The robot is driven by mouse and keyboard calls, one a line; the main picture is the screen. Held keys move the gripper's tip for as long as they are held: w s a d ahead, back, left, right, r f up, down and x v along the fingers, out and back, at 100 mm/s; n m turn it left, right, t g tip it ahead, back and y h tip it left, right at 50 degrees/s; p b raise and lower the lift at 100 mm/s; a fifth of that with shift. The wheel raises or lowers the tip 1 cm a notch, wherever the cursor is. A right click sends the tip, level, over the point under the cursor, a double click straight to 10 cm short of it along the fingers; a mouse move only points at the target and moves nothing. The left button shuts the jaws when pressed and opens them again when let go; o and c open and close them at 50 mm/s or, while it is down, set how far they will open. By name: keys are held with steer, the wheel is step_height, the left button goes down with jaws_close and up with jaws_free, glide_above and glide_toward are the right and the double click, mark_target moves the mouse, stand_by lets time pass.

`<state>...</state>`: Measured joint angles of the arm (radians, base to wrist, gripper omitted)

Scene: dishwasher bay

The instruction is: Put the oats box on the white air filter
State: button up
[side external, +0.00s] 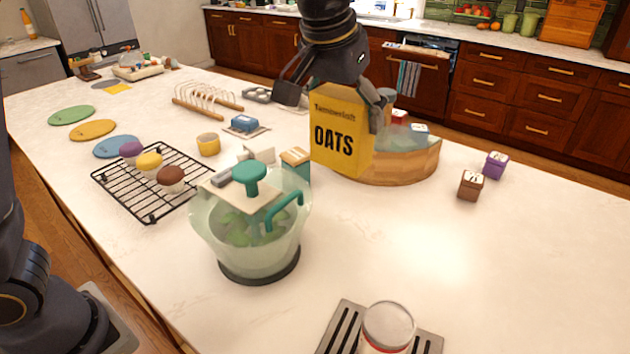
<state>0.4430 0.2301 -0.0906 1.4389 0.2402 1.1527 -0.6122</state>
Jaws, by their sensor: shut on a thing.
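The yellow oats box (338,130) is upright, with its OATS label facing the camera. My gripper (332,98) is shut on it from above, one dark finger on either side. The box appears held above the counter, in front of the left part of a round wooden-sided tub (405,163); its exact height is hard to tell. I cannot identify a white air filter for certain. A small white block-like piece (257,154) sits behind the salad spinner, and a pale flat piece (236,197) lies across the spinner's top.
A clear salad spinner (215,232) with a teal handle stands in front. A black cooling rack (128,197) with cupcakes is at left. Brown (471,186) and purple (496,165) cubes lie at right. A jar (387,325) stands on a slotted tray. The right front counter is clear.

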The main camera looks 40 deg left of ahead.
steer(key=w+a+n+y, duration=0.1)
steer(key=a+n, duration=0.1)
steer(key=a, duration=1.6)
steer(key=w+a+n+y, duration=0.1)
steer(key=w+a+n, duration=0.1)
steer(key=a, duration=1.6)
steer(key=shift+w+a+f, duration=0.55)
steer(key=shift+w+f, duration=1.65)
steer(key=shift+f, duration=0.8)
steer(key=shift+w+a+f, duration=0.55)
steer(key=shift+w+f, duration=1.7)
steer(key=shift+f, duration=0.7)
steer(key=shift+w+a+f, duration=0.55)
steer(key=shift+w+f, duration=1.65)
steer(key=shift+f, duration=0.8)
